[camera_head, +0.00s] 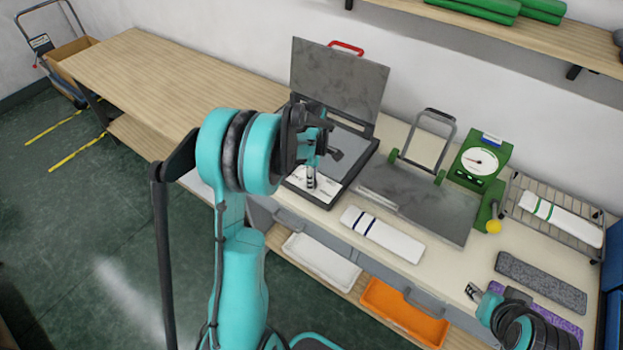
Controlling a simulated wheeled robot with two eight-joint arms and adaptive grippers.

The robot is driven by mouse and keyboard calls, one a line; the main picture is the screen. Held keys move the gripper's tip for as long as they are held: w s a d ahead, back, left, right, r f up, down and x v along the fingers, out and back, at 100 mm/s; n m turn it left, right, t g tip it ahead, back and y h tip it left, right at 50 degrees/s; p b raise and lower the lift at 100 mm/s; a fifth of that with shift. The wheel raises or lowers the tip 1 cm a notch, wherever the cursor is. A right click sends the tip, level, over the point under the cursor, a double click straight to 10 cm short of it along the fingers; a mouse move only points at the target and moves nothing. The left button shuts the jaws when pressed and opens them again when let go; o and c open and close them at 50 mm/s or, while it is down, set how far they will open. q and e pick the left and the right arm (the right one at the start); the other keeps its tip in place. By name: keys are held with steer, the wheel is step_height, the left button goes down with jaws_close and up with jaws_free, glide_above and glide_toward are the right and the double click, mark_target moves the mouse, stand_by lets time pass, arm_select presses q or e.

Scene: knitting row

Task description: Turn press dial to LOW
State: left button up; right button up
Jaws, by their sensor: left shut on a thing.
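The press (352,182) stands in the middle of the bench with a dark frame and its grey lid (336,82) raised. A white panel with dark markings (326,188) lies at its front left corner. My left gripper (311,182) points down over this panel and is shut on what seems to be the press dial. The fingers and wrist hide the dial, so its setting cannot be read. My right gripper (472,291) is low at the right above the bench's front edge, away from the press. Its jaw opening is too small to judge.
A white folded strip with dark bands (382,234) lies right of the press. Behind it are a grey plate with a handle (432,199) and a green gauge scale (479,161). A wire rack (565,237) stands at the right. The bench's left is clear.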

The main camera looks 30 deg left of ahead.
arm_select(q)
steer(key=m, duration=0.4)
steer(key=shift+m, duration=0.3)
steer(key=shift+m+b, duration=0.3)
steer(key=shift+m, duration=1.6)
steer(key=o, duration=1.2)
steer(key=shift+c, duration=0.2)
step_height(320, 180, up, 12)
